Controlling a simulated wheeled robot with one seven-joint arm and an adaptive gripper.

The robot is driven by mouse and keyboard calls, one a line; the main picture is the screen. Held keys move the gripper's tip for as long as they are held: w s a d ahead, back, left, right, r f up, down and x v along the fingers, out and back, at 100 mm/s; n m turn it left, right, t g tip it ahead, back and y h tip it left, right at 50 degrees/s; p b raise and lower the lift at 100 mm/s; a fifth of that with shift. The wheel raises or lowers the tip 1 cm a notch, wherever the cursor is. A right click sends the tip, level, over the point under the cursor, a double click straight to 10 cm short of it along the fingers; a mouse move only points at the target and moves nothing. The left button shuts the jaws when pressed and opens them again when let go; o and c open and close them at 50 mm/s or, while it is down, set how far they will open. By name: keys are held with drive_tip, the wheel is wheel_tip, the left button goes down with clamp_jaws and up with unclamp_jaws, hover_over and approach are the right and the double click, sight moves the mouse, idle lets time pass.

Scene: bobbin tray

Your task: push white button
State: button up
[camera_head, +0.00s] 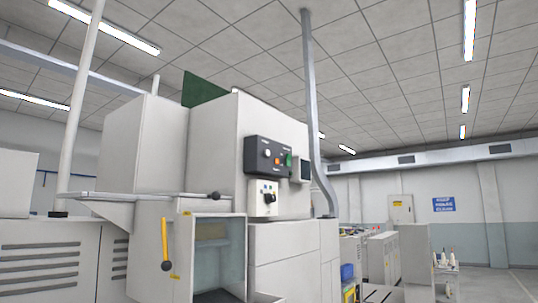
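A dark control panel (268,155) is mounted on the front of a large light-grey machine. A small round white button (267,153) shows on the left part of the panel. An orange-red button (277,161) and a green one (288,159) are to its right. Below the panel is a smaller box with a dark knob (269,198). My gripper is not in view, so I cannot see whether it is open or shut.
The grey machine (215,150) fills the left and middle. A grey pipe (313,100) rises beside the panel. Floor at far right is clear.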

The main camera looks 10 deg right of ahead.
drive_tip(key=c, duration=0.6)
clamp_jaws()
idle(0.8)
